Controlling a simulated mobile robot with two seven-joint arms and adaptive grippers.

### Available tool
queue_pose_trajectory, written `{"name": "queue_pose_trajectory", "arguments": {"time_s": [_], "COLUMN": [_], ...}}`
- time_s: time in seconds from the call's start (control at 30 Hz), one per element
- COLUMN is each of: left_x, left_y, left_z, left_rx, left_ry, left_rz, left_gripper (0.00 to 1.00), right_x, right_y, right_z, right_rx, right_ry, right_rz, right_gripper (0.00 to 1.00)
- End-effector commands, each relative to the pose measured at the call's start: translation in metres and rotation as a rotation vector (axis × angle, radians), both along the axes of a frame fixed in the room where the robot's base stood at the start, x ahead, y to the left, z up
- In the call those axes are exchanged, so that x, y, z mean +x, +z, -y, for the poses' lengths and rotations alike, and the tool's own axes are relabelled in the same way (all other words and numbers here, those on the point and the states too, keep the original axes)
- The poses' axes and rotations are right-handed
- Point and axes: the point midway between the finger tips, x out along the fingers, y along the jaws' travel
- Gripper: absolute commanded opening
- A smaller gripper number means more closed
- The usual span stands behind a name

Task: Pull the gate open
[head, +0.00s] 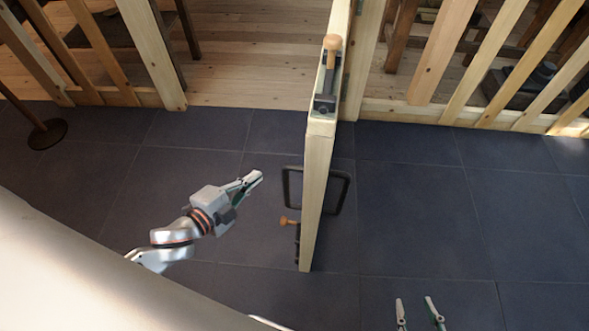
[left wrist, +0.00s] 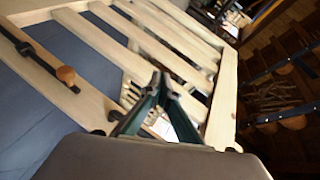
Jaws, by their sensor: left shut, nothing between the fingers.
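The pale wooden gate (head: 319,185) shows nearly edge-on in the head view. It stands swung out from the fence line, roughly square to it, with the opening to its left clear. A black pull handle (head: 345,190) shows on its sides, and a small wooden knob (head: 288,221) sits low near its free end. My left gripper (head: 256,176) is shut and empty, left of the gate and apart from the handle. In the left wrist view its fingertips (left wrist: 161,78) meet before pale slats (left wrist: 100,45). My right gripper (head: 414,299) is open and empty at the bottom, right of the gate.
Slatted fence runs on both sides of the opening, with a left post (head: 155,50) and a right fence (head: 480,70). A wooden floor (head: 255,60) lies beyond. Dark floor tiles (head: 420,200) are clear right of the gate. A round dark stand base (head: 47,133) is at far left.

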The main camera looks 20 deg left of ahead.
Motion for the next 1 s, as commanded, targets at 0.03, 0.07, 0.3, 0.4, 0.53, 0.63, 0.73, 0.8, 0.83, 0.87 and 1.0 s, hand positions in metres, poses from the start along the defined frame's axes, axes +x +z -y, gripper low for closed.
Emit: {"name": "queue_pose_trajectory", "arguments": {"time_s": [0.03, 0.07, 0.3, 0.4, 0.53, 0.63, 0.73, 0.8, 0.83, 0.87, 1.0], "left_x": [0.011, 0.015, 0.029, 0.026, 0.017, 0.008, -0.001, -0.006, -0.008, -0.01, -0.015], "left_y": [0.006, 0.009, 0.034, 0.042, 0.051, 0.058, 0.065, 0.07, 0.072, 0.074, 0.079], "left_z": [0.006, 0.01, 0.035, 0.037, 0.028, 0.015, -0.001, -0.012, -0.015, -0.019, -0.027], "left_rx": [0.015, 0.021, 0.065, 0.077, 0.085, 0.082, 0.07, 0.06, 0.056, 0.051, 0.036], "left_ry": [-0.07, -0.115, -0.469, -0.615, -0.799, -0.929, -1.032, -1.086, -1.105, -1.12, -1.161], "left_rz": [0.053, 0.084, 0.297, 0.365, 0.43, 0.461, 0.477, 0.482, 0.484, 0.485, 0.486], "left_gripper": [0.0, 0.0, 0.0, 0.0, 0.0, 0.0, 0.0, 0.0, 0.0, 0.0, 0.0], "right_x": [0.0, 0.001, 0.002, 0.002, 0.002, 0.002, 0.002, 0.002, 0.002, 0.002, 0.001], "right_y": [0.0, 0.001, 0.004, 0.004, 0.004, 0.004, 0.004, 0.003, 0.003, 0.002, 0.001], "right_z": [0.0, 0.0, 0.0, 0.0, 0.0, 0.0, 0.0, 0.0, 0.0, 0.0, 0.0], "right_rx": [0.0, 0.001, 0.002, 0.002, 0.002, 0.003, 0.003, 0.003, 0.003, 0.002, 0.002], "right_ry": [0.0, 0.0, 0.0, 0.0, 0.0, -0.001, -0.001, 0.0, 0.0, 0.0, -0.001], "right_rz": [0.001, 0.002, 0.008, 0.009, 0.009, 0.009, 0.008, 0.007, 0.007, 0.006, 0.004], "right_gripper": [0.35, 0.35, 0.35, 0.35, 0.35, 0.35, 0.35, 0.35, 0.35, 0.35, 0.35]}}
